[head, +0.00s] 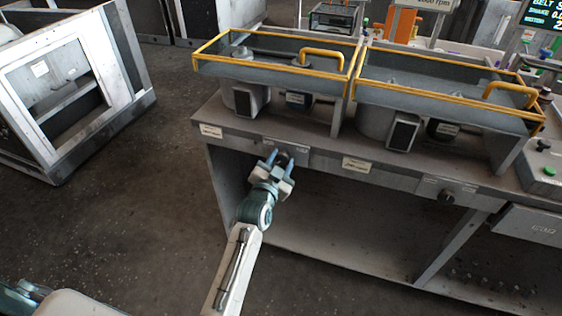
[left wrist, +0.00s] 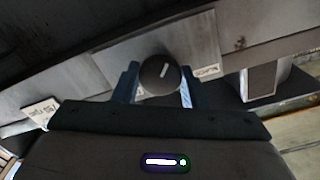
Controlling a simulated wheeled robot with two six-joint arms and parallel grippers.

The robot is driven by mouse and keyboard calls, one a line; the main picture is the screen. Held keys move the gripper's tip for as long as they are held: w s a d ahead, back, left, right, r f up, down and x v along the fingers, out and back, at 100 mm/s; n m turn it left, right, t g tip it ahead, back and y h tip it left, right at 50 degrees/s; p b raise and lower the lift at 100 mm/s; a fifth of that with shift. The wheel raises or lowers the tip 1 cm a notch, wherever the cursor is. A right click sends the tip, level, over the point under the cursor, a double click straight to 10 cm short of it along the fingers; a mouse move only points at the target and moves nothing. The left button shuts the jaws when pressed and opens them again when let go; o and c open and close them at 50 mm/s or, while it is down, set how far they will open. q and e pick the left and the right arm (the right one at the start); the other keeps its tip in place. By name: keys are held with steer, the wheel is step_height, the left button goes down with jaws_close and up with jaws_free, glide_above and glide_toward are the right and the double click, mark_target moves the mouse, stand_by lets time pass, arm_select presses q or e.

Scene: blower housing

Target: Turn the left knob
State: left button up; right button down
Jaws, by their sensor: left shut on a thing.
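The left knob (left wrist: 158,76) is a round dark knob with a pale line mark, on the front panel of the bench. In the head view it shows only as a dark bit (head: 284,158) between my fingers. My left gripper (head: 279,161) reaches up to the bench front and is shut on the knob, with one blue finger on each side; it also shows in the left wrist view (left wrist: 158,88). The right knob (head: 446,197) sits farther right on the same front edge, untouched. My right gripper is not in view.
The bench (head: 330,150) carries two blower housings under yellow-framed guards (head: 275,68) (head: 440,95) with yellow handles. Below it is an open shelf space. A grey cabinet (head: 75,90) stands at the left. The dark floor between is clear. A green button (head: 549,171) is at the right.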

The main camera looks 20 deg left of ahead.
arm_select(q)
steer(key=o, duration=1)
steer(key=shift+c, duration=0.2)
steer(key=shift+s+f, duration=0.1)
steer(key=shift+s, duration=0.45)
steer(key=s+b, duration=0.2)
steer(key=s, duration=0.7)
steer(key=shift+s+a, duration=0.15)
steer(key=shift+s, duration=0.2)
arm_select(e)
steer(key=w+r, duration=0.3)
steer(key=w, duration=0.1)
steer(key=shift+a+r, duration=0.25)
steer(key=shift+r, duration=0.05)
